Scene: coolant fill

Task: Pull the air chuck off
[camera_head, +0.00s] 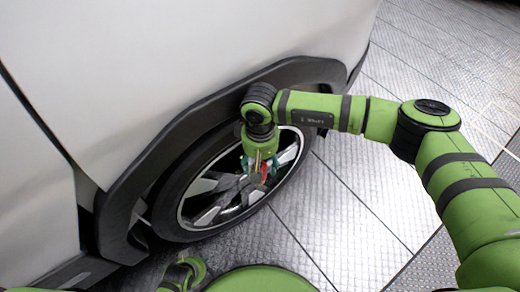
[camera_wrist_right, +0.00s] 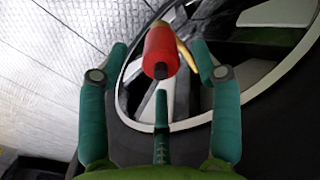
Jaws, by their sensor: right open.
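The air chuck (camera_wrist_right: 161,52) has a red cylindrical body with a brass-coloured part running up and to its right. It stands at the wheel (camera_wrist_right: 267,75), in front of the spokes. In the head view, the red of the chuck (camera_head: 264,173) shows between the fingers of my right gripper (camera_head: 261,172). In the right wrist view, my right gripper (camera_wrist_right: 160,60) is open, with one finger on each side of the red body and a visible gap on both sides. Where the chuck meets the valve is not clear.
The wheel (camera_head: 205,185) sits in the dark wheel arch (camera_head: 150,160) of a white vehicle (camera_head: 150,70). The metal-plate floor (camera_head: 350,215) to the right of the wheel is clear. The tyre and spokes are close to my right fingers.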

